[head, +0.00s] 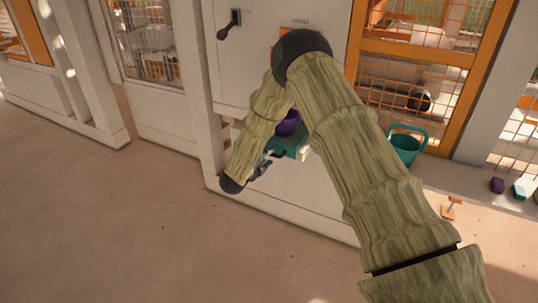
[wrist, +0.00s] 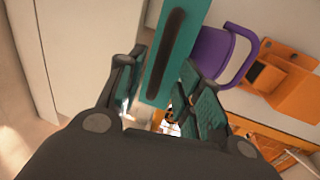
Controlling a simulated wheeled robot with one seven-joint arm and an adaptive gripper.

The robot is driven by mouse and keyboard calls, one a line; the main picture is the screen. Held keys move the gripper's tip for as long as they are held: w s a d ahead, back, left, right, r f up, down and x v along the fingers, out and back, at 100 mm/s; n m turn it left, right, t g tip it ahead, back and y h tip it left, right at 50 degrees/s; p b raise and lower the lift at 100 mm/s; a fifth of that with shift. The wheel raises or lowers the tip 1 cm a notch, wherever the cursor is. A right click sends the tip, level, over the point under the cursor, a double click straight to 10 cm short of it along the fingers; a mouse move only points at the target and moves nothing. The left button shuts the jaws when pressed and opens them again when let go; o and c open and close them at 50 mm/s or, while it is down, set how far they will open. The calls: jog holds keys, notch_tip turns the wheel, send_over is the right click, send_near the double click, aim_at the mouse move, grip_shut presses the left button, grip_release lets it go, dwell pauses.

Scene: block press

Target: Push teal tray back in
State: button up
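The teal tray (head: 290,146) sticks out from the front of the white cabinet, partly hidden behind my arm in the head view. In the wrist view its teal front (wrist: 187,62) carries a long dark slot or grip. A purple container with a loop handle (wrist: 212,52) is beside the tray front in the wrist view; it also shows above the tray in the head view (head: 288,123). My gripper (wrist: 162,88) is open and empty, its fingers spread on either side of the tray's near end. I cannot tell whether they touch it.
The white cabinet (head: 262,75) has a dark lever (head: 229,24) on its upper front. A teal bucket (head: 405,145) stands right of the cabinet. The floor in front is clear.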

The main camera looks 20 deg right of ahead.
jog(key=v, duration=0.7)
jog(key=shift+s+a, duration=0.2)
